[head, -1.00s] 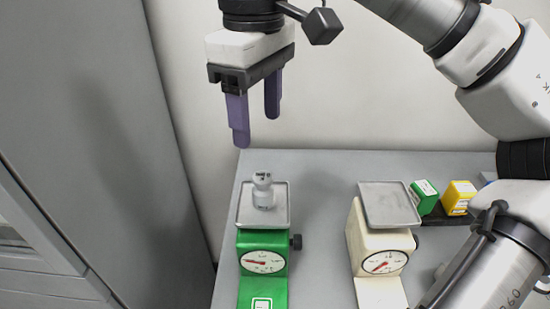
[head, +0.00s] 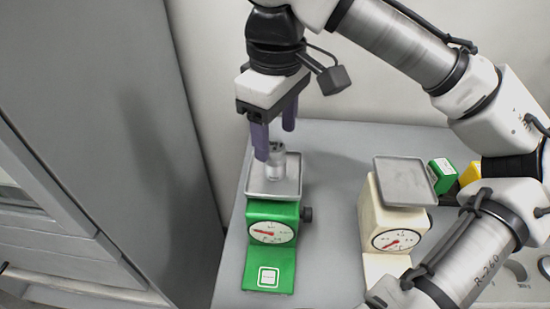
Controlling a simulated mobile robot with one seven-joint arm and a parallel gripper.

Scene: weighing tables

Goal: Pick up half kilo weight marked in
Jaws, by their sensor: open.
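A small silver cylindrical weight (head: 276,163) with a knob top stands upright on the metal pan (head: 262,187) of the green scale (head: 272,222). Its marking is too small to read. My gripper (head: 275,144) points down at the weight with its two purple fingers apart. The near finger overlaps the weight's left edge in the picture; the other finger is behind it to the upper right. I cannot tell whether either finger touches the weight.
A cream scale (head: 385,222) with an empty pan (head: 404,181) stands to the right. A green box (head: 442,175) and a yellow box (head: 470,172) are beyond it. A grey cabinet (head: 110,130) stands at the left. Bare grey table (head: 335,150) lies between the scales.

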